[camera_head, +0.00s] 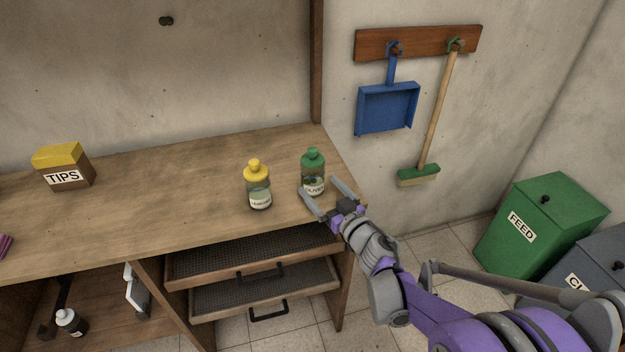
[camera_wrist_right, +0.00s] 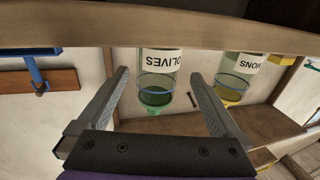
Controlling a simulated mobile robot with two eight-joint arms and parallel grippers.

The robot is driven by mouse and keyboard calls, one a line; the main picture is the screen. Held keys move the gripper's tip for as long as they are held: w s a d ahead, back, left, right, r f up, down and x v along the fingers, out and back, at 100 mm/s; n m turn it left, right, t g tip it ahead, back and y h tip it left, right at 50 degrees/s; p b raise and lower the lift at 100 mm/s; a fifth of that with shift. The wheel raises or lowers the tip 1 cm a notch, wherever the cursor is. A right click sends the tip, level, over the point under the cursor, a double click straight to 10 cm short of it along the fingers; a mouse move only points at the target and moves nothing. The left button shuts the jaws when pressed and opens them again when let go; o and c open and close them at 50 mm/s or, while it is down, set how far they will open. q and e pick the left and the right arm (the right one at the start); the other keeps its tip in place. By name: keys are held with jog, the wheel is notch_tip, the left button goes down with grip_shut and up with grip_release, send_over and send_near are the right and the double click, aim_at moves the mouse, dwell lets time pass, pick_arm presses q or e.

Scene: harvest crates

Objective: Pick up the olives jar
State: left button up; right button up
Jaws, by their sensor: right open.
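The olives jar (camera_head: 313,172) is a clear jar with a green lid and a white label, upright on the wooden counter (camera_head: 200,196) near its right end. My right gripper (camera_head: 331,190) is open, its two fingers pointing at the jar from the front right. In the right wrist view, which looks upside down, the olives jar (camera_wrist_right: 158,75) shows beyond and between the open fingers (camera_wrist_right: 162,80), with nothing held. Whether a finger touches the jar cannot be told. My left gripper is not in view.
A yellow-lidded jar (camera_head: 257,186) stands close to the left of the olives jar, its label partly reading "MONS" in the right wrist view (camera_wrist_right: 238,72). A TIPS box (camera_head: 80,174) is far left. Open drawers (camera_head: 262,262) jut out below. A blue dustpan (camera_head: 387,108) hangs right.

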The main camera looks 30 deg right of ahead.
aim_at(312, 177)
jog(key=w, duration=0.5)
jog(key=shift+w+d+f, duration=0.1)
jog(key=shift+w+d, duration=0.05)
jog(key=shift+w, duration=0.1)
grip_shut()
